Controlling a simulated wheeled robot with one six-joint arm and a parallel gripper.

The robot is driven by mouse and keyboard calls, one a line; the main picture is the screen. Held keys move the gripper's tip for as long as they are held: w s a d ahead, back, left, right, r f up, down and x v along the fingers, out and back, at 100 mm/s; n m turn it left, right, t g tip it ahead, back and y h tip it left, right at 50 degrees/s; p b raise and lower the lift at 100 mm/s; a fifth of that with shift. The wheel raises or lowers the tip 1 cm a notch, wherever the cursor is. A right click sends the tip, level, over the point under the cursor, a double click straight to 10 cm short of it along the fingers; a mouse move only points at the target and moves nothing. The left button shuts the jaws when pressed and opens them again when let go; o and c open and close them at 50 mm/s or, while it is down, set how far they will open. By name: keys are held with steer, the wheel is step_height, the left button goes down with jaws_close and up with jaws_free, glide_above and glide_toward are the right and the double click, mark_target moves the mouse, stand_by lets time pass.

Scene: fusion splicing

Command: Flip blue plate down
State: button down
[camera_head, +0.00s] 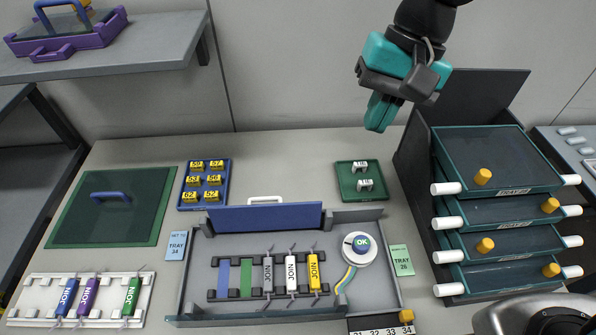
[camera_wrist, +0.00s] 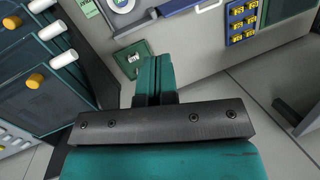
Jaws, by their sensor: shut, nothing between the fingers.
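The blue plate (camera_head: 264,218) stands raised along the back edge of the grey splicing tray (camera_head: 187,275), with a white handle (camera_head: 266,199) at its top. In the wrist view a blue strip of the plate (camera_wrist: 180,5) shows at the top edge, with its white handle beside it. My gripper (camera_head: 377,125) is teal and black, shut and empty. It hangs in the air well above and behind the table, up and to the right of the plate. In the wrist view its closed fingers (camera_wrist: 153,66) point toward the small green tray.
A green tray with white tags (camera_head: 345,190) and a blue tray with yellow tags (camera_head: 181,203) lie behind the splicing tray. A rack of drawers with white knobs (camera_head: 496,161) stands at right. A white holder (camera_head: 20,302) with colored sleeves and a green lid (camera_head: 75,215) lie at left.

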steer(key=w+a+f+m+g+h+p, duration=0.2)
steer(key=w+a+f+m+p, duration=0.1)
steer(key=w+a+m+p, duration=0.5)
steer(key=w+a+f+m+g+h+p, duration=0.1)
steer(key=w+a+f+m+p, duration=0.2)
steer(key=f+m, duration=0.5)
step_height(320, 180, down, 2)
steer(key=shift+w+a+f+p, duration=0.1)
steer(key=shift+w+a+p, duration=0.15)
steer(key=shift+p, duration=0.2)
